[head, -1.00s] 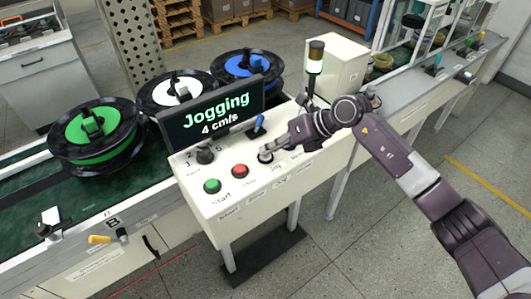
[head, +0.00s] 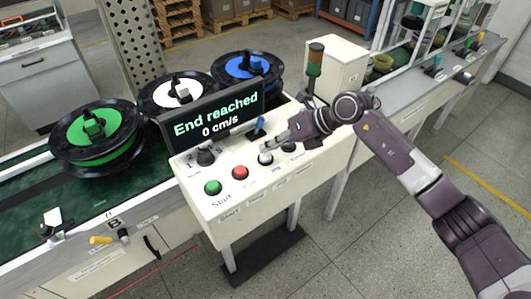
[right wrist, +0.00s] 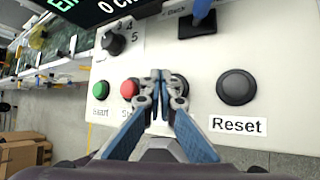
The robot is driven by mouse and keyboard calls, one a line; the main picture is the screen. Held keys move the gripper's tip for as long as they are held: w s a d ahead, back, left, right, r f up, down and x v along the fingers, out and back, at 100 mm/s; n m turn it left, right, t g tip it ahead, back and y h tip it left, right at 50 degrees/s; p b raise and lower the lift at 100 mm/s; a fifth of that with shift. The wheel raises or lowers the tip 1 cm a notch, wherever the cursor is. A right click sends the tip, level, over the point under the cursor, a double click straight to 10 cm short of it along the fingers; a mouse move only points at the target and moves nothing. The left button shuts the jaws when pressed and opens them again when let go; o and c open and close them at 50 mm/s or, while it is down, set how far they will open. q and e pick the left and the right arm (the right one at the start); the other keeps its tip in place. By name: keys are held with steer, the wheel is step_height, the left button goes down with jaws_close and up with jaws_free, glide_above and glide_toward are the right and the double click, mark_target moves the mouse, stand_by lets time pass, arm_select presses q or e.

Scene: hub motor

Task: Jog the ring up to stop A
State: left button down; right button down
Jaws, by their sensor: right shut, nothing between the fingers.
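The control console (head: 236,207) has a screen (head: 214,117) reading "End reached, 0 cm/s". The Jog button (head: 265,158) sits right of the red button (head: 240,172) and green Start button (head: 213,187). My right gripper (head: 270,146) is shut and empty, its tips at the Jog button; I cannot tell whether they touch it. In the right wrist view its shut fingers (right wrist: 161,78) partly hide a dark button (right wrist: 180,86). Black rings with green (head: 98,135), white (head: 176,91) and blue (head: 244,66) centres sit on the conveyor. My left gripper is not in view.
A signal tower (head: 315,62) stands behind the console, its lamps unlit. A Reset button (right wrist: 237,87) and a speed knob (right wrist: 114,43) flank the gripper.

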mark_target(268, 156)
steer(key=shift+r, duration=0.15)
steer(key=shift+r+p, duration=1.55)
steer(key=shift+r, duration=1)
